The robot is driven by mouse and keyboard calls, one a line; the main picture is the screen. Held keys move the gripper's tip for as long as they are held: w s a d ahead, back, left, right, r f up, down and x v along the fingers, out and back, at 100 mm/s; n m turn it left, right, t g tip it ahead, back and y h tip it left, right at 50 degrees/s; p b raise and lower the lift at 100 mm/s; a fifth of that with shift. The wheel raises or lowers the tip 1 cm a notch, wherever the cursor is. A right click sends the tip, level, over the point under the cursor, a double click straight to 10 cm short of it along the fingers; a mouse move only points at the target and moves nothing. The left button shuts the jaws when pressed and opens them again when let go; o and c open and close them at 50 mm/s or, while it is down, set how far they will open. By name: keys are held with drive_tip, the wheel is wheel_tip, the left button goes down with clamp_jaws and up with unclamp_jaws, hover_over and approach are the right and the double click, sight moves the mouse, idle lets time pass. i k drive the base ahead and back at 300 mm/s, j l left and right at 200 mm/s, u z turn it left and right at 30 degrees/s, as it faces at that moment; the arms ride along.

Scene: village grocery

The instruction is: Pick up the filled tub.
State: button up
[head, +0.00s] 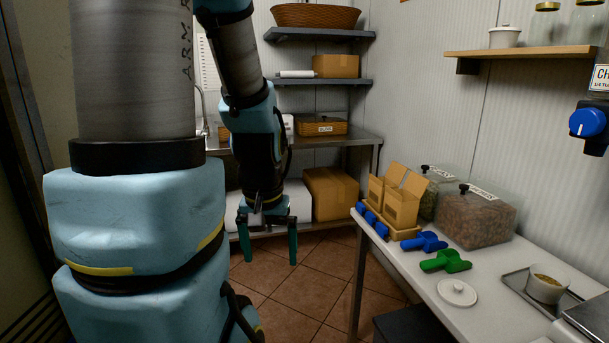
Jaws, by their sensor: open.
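The filled tub (547,287) is a small white tub with brownish contents. It stands upright on a grey metal tray (518,279) at the right of the white counter. A round white lid (457,292) with a knob lies on the counter to its left. My gripper (268,252) hangs pointing down, open and empty, over the floor left of the counter, well apart from the tub.
Green (446,261) and blue (424,241) scoops lie on the counter. Open cardboard boxes (401,209) and clear bins of dry goods (476,215) stand behind them. A wall shelf (525,53) hangs above. Tiled floor (290,318) is free left of the counter.

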sight(547, 284)
drive_tip(key=z, duration=0.5)
drive_tip(key=i+j+z, duration=0.3)
drive_tip(key=z, duration=0.15)
drive_tip(key=i+j+z, duration=0.25)
drive_tip(key=j+z, duration=0.25)
drive_tip(key=i+j+z, duration=0.25)
drive_tip(key=i+j, duration=0.7)
